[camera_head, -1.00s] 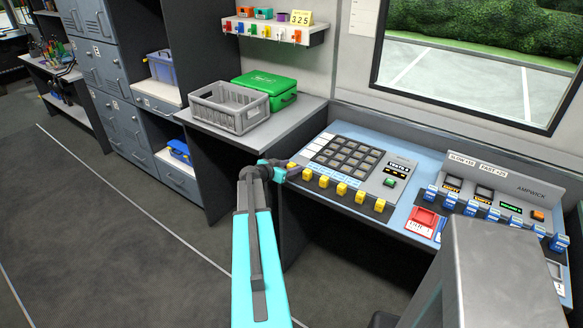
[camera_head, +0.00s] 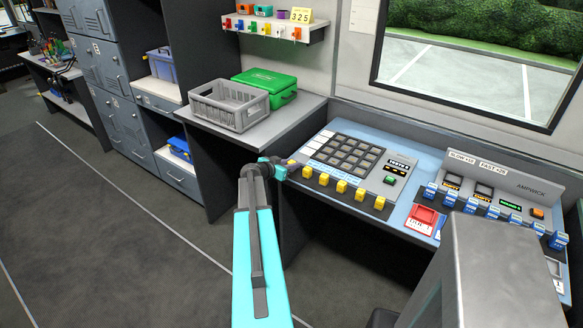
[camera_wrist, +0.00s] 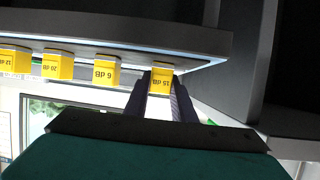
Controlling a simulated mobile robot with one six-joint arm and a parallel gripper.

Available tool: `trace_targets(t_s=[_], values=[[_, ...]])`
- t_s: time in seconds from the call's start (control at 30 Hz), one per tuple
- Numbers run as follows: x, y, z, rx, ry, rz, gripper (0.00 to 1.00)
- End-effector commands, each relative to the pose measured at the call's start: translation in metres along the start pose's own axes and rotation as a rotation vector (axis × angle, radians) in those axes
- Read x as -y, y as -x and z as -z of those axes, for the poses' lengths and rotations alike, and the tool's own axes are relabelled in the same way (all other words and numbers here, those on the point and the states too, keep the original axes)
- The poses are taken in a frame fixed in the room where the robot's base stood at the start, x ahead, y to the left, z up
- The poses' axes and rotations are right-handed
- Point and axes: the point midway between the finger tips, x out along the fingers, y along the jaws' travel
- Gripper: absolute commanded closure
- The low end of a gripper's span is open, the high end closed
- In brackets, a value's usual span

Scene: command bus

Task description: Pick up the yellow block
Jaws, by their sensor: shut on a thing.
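A yellow block (camera_wrist: 161,80) with the label "15 dB" sits between my two dark fingers in the wrist view. My gripper (camera_wrist: 161,98) is shut on it. Several like yellow blocks, among them "6 dB" (camera_wrist: 107,72) and "20 dB" (camera_wrist: 58,66), stand in a row beside it along the panel edge. In the head view my gripper (camera_head: 287,166) is at the left end of the row, and the held block (camera_head: 292,162) shows only in part. The other yellow blocks (camera_head: 341,187) line the front of the grey panel.
The grey button panel (camera_head: 345,152) sits on a blue desk (camera_head: 403,212). To its right are a second panel (camera_head: 500,195) with blue tags and a red tray (camera_head: 423,216). A grey crate (camera_head: 230,107) and a green case (camera_head: 268,88) stand on the counter behind my gripper.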

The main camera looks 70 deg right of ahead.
Motion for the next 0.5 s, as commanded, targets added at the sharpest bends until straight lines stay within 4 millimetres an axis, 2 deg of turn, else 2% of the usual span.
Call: trace_targets(t_s=[0.5], values=[[-0.0003,0.0036,0.0086,-0.001,-0.001,0.000,0.99]])
